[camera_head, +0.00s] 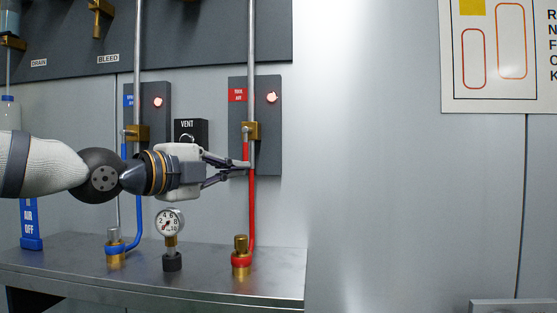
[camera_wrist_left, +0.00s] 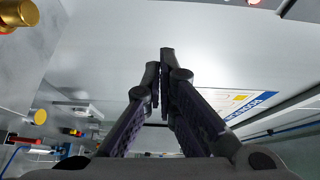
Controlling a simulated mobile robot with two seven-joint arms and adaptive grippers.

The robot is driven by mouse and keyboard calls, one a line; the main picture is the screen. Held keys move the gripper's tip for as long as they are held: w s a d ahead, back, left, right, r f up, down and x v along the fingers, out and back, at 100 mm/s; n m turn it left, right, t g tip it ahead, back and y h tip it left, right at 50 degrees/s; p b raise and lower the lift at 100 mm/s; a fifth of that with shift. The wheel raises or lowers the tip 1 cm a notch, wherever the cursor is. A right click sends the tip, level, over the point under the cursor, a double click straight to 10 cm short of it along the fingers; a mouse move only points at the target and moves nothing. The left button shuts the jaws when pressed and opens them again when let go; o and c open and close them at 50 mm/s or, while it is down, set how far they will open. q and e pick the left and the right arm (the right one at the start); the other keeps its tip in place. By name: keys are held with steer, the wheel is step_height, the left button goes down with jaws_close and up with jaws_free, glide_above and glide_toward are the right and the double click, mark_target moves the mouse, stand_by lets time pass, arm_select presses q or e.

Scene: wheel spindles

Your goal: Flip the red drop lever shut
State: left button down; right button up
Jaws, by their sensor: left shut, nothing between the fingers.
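A slim red bar, the red lever (camera_head: 252,205), stands upright in the head view at the grey panel with the red label. Red shows from just below the brass valve (camera_head: 250,131) down to a red collar on a brass fitting (camera_head: 241,258) on the shelf. I cannot tell whether it is one piece or a lever and a tube. My left gripper (camera_head: 247,167) comes from the left, its fingertips at the bar's upper part; I cannot tell whether they touch it. The fingertips are together and empty in the left wrist view (camera_wrist_left: 161,75), where no red lever is clear.
A blue bar (camera_head: 139,213) with its own brass valve is to the left, partly behind my arm. A pressure gauge (camera_head: 168,223) stands on the metal shelf (camera_head: 190,265) below my gripper. A black VENT box (camera_head: 190,131) is just above it.

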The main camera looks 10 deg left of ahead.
mark_target(247, 148)
arm_select(q)
steer(key=shift+r+t, duration=0.3)
steer(key=shift+r, duration=0.55)
arm_select(e)
steer(key=shift+w+d, duration=0.2)
steer(key=shift+d, duration=0.1)
arm_select(q)
steer(key=w+d+b, duration=0.1)
steer(key=w+b, duration=0.1)
steer(key=w, duration=0.7)
steer(key=shift+w, duration=0.25)
arm_select(e)
steer(key=shift+g, duration=0.6)
steer(key=s+f, duration=0.2)
steer(key=s, duration=0.1)
steer(key=shift+f, duration=0.4)
